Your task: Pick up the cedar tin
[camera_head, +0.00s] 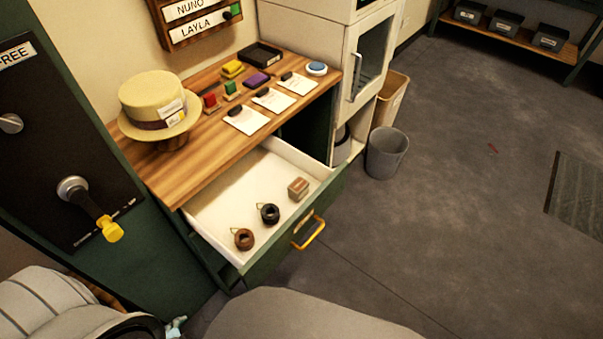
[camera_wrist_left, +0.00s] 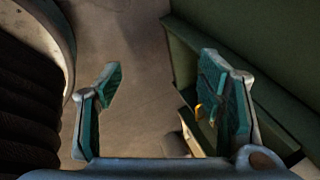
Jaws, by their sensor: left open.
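My left gripper (camera_wrist_left: 163,78) is open and empty in the left wrist view, over grey floor beside a green cabinet side. Only a teal bit of it shows at the bottom left of the head view, well short of the drawer. The tin cannot be made out in the wrist view. My right gripper is in neither view.
A dark roll (camera_head: 269,213) and a brown roll (camera_head: 243,238) lie left of the tin. The drawer has a yellow handle (camera_head: 309,231). Above it, the wooden tabletop (camera_head: 215,145) holds a straw hat (camera_head: 155,102) and cards. A grey bin (camera_head: 386,153) stands on the floor beyond.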

